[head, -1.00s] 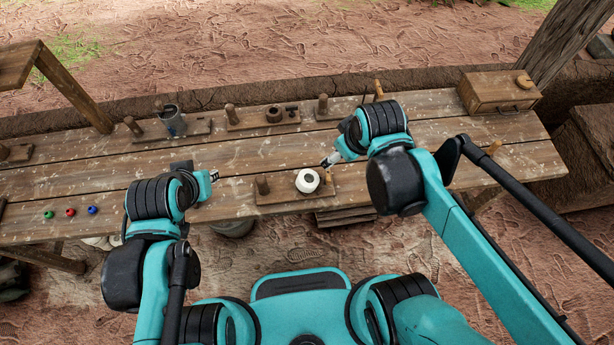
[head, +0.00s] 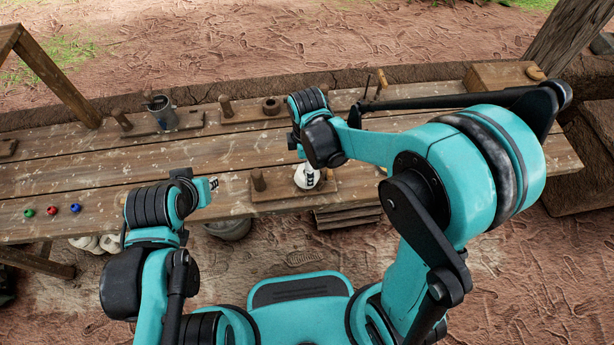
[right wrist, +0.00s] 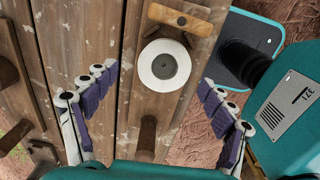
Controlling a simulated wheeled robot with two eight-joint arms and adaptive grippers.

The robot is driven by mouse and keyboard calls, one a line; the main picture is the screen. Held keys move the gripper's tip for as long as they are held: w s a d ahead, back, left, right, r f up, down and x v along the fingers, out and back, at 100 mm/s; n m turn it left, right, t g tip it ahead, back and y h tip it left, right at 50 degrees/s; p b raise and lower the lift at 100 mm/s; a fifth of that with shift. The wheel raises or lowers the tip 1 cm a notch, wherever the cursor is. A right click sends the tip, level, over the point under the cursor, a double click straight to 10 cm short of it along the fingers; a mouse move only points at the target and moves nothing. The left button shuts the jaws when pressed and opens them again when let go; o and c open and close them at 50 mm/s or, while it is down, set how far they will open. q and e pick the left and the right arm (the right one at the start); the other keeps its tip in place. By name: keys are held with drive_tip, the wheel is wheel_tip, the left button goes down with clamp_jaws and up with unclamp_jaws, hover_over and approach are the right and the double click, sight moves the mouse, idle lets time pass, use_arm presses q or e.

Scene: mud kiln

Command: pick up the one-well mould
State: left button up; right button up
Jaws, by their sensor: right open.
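The one-well mould, a round white piece with a grey centre and a small dark hole (right wrist: 164,66), sits on a small wooden board near the bench's front edge. In the head view the mould (head: 303,184) is partly covered by my right fingers. My right gripper (right wrist: 158,76) is open, pointing down, with one finger on each side of the mould in the right wrist view. I cannot tell how high the fingers are above it. My left gripper (head: 213,184) is to the left of the mould, over the bench; its jaws are too small to read.
A wooden peg (right wrist: 148,135) stands beside the mould, and a wooden crossbar (right wrist: 180,18) is on its other side. More boards with pegs and a metal mug (head: 163,112) line the back. Green, red and blue balls (head: 52,210) lie at left. A wooden box (head: 500,75) is at back right.

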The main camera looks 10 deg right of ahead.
drive_tip(key=f+b, duration=0.1)
drive_tip(key=f, duration=0.3)
drive_tip(key=shift+s+f+b, duration=0.2)
drive_tip(key=shift+b, duration=0.2)
drive_tip(key=shift+r, duration=0.1)
drive_tip(key=shift+c, duration=0.6)
drive_tip(key=c, duration=1.4)
wheel_tip(320, 180, up, 10)
drive_tip(key=p, duration=0.4)
drive_tip(key=shift+w+d+m, duration=0.3)
drive_tip(key=shift+m, duration=0.3)
drive_tip(key=w+d+m, duration=0.2)
drive_tip(key=d+m, duration=0.1)
drive_tip(key=m, duration=0.2)
drive_tip(key=w+d+m, duration=0.2)
drive_tip(key=d+m, duration=0.2)
drive_tip(key=m, duration=0.2)
drive_tip(key=w+d+m, duration=0.2)
drive_tip(key=d+m, duration=0.1)
drive_tip(key=m, duration=0.2)
drive_tip(key=shift+w+d+f+m, duration=0.25)
drive_tip(key=shift+w+d+m, duration=0.15)
